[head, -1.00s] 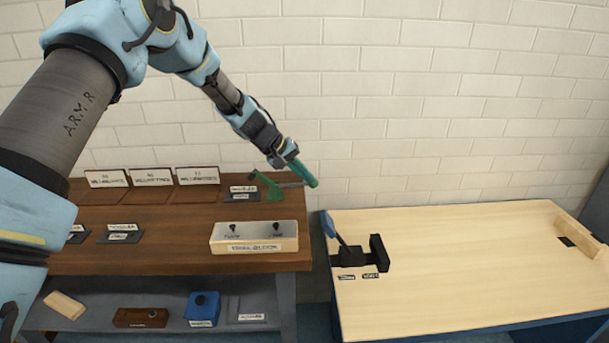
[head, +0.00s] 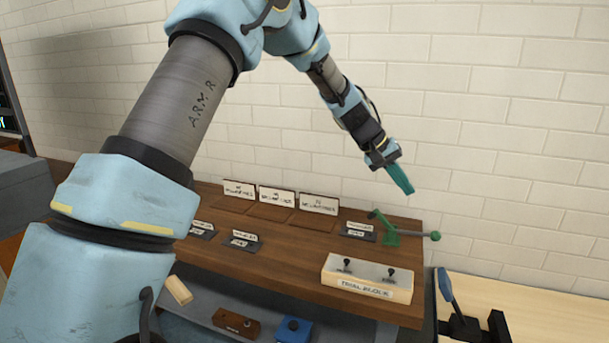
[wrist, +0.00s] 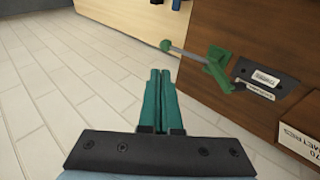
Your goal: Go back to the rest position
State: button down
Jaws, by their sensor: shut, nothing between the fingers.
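My gripper (head: 402,180) is raised in the air above the right end of the brown wooden bench (head: 290,240), in front of the white brick wall. Its teal fingers are together and hold nothing; they also show shut in the wrist view (wrist: 159,95). In the head view the green lever tool (head: 390,232) stands on the bench below the gripper, its rod with a green ball end reaching right. In the wrist view the lever tool (wrist: 215,68) is beyond and right of the fingers, apart from them.
A trial block (head: 367,279) with two dark knobs sits at the bench's front right. Several white labelled cards (head: 277,196) stand along the back. A lower shelf holds a blue box (head: 294,330) and a brown box (head: 236,323). A pale table (head: 545,300) stands at right.

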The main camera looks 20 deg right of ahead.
jog(key=w+a+f+n+t+y, duration=0.1)
jog(key=w+a+n+t+y, duration=0.15)
jog(key=a, duration=1.15)
jog(key=w+a+f+n+t+y, duration=0.1)
jog(key=w+a, duration=0.2)
jog(key=a, duration=1.2)
jog(key=s+a+y, duration=0.1)
jog(key=s+a, duration=0.2)
jog(key=a, duration=0.5)
jog(key=s+a+f+n+y, duration=0.1)
jog(key=s+a, duration=0.2)
jog(key=a, duration=0.5)
jog(key=s+a+n+y, duration=0.1)
jog(key=s+a, duration=0.3)
jog(key=a, duration=0.3)
jog(key=shift+a+f+t, duration=0.15)
jog(key=shift+a+t, duration=0.25)
jog(key=shift+t, duration=0.05)
